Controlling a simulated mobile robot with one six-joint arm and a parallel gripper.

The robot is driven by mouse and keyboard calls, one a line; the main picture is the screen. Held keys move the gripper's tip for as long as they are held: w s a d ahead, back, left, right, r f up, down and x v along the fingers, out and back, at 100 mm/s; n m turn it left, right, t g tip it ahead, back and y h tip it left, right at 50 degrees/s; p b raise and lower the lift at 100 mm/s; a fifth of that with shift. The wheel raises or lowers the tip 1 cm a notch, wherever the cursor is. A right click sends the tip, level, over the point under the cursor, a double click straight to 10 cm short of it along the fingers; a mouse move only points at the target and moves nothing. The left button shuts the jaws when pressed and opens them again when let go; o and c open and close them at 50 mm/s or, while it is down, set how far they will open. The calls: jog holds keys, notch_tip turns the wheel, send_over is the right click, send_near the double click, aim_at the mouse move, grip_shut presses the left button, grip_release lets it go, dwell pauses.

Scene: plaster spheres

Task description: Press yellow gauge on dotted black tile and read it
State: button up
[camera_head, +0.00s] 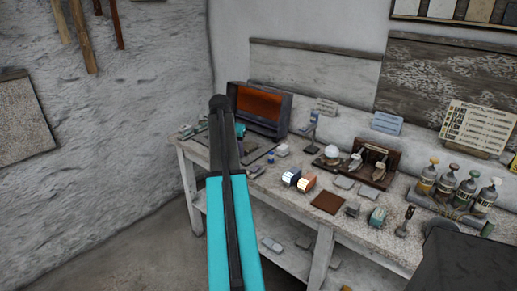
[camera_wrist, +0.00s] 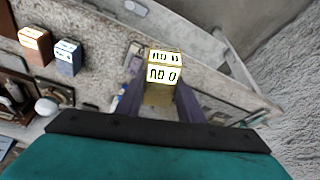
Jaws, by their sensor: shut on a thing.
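In the wrist view my gripper (camera_wrist: 160,80) is shut on the yellow gauge (camera_wrist: 163,96), one finger on each side. The gauge's two lit white panels face the camera with dark digits. The digits look like zeros but are too small to read surely. In the head view my arm hides the gauge and most of the gripper. I cannot pick out the dotted black tile in either view. Whether the gauge touches anything beneath it cannot be told.
A blue gauge (camera_head: 291,176) and an orange-brown gauge (camera_head: 306,184) stand on the long workbench (camera_head: 285,203). A brown tile (camera_head: 327,202) and several grey blocks lie nearby. An orange-fronted box (camera_head: 260,107) stands at the back. Several bottles (camera_head: 466,188) stand at the right.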

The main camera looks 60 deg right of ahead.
jog(key=w+a+r+n+t+y, duration=0.1)
jog(key=w+a+n, duration=0.2)
jog(key=w+a, duration=0.6)
jog(key=w+a+n+t, duration=0.1)
jog(key=w+a+n, duration=0.3)
jog(key=a, duration=1)
jog(key=w+a+r+n+t+y, duration=0.1)
jog(key=w+a+n, duration=0.1)
jog(key=w+a, duration=0.7)
jog(key=s+a+n+t+y, duration=0.1)
jog(key=a+n, duration=0.7)
jog(key=a, duration=2.8)
jog(key=shift+s+a+r+y, duration=0.2)
jog(key=shift+a+r+y, duration=0.1)
jog(key=shift+y, duration=0.4)
